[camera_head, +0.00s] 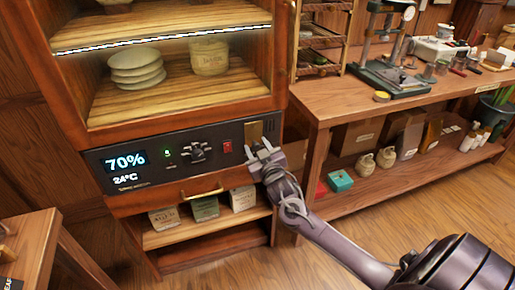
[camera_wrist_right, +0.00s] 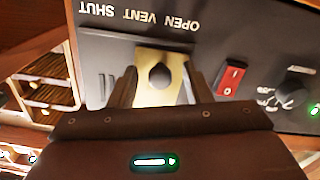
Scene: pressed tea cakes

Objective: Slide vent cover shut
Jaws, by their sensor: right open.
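The vent cover (camera_head: 254,132) is a brass plate on the dark control panel (camera_head: 205,152) of the wooden cabinet. In the right wrist view the cover (camera_wrist_right: 150,95) carries a dark round knob (camera_wrist_right: 160,74). The upside-down words OPEN, VENT and SHUT run beside it; the plate lies nearer OPEN, with SHUT farther left in that picture. My right gripper (camera_head: 260,148) is at the panel. It is open, its fingers (camera_wrist_right: 160,80) on either side of the knob; contact cannot be told. My left gripper is not in view.
A red switch (camera_head: 227,146), a black dial (camera_head: 198,151) and a display sit left of the cover. A drawer handle (camera_head: 201,194) juts out below. A wooden bench (camera_head: 340,95) with tools stands to the right. Open floor lies in front.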

